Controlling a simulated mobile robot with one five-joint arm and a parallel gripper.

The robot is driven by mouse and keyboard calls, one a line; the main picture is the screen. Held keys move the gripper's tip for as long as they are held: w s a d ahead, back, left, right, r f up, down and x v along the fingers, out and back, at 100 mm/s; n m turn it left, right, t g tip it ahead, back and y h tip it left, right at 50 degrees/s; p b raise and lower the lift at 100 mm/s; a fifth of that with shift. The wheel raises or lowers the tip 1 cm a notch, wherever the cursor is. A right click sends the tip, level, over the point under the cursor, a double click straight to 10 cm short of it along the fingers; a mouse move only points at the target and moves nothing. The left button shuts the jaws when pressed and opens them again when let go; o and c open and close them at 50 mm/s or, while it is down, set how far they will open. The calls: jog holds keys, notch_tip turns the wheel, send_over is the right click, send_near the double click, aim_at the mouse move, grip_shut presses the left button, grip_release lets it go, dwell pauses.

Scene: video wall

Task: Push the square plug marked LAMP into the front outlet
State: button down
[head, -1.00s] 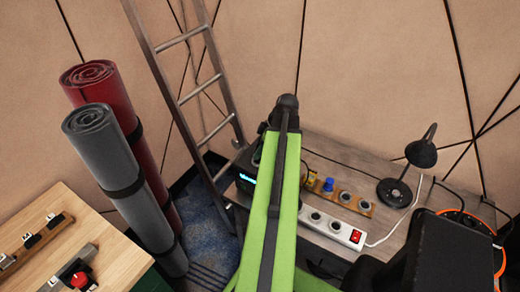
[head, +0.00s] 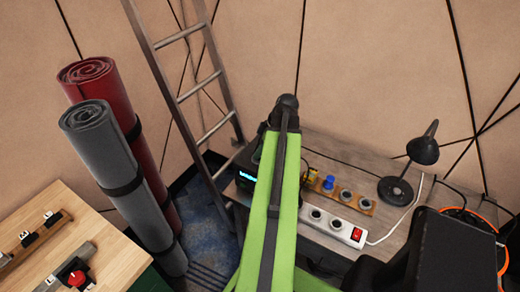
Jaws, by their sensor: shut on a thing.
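A white power strip (head: 331,219) with round sockets and a red switch lies along the near side of the grey desk. A wooden strip (head: 366,207) with round sockets lies behind it, with a blue plug (head: 328,184) standing at its left part. A small yellow thing (head: 309,175) is left of the blue plug. I cannot make out a square plug or any LAMP marking. My green arm crosses the middle of the view and hides part of the desk. My gripper does not show, nor does anything in it.
A black desk lamp (head: 424,149) stands right of the strips. A black box with a lit display (head: 246,177) is left of my arm. Rolled mats (head: 107,150) and a ladder (head: 198,85) stand left. A wooden table (head: 92,232) with a red knob is lower left.

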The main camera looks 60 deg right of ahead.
jog(key=shift+f, duration=0.2)
jog(key=c, duration=0.9)
grip_release()
jog(key=shift+o, duration=0.3)
jog(key=o, duration=0.4)
jog(key=shift+c, duration=0.2)
jog(key=shift+r, duration=0.1)
notch_tip(320, 180, up, 6)
jog(key=p, duration=0.6)
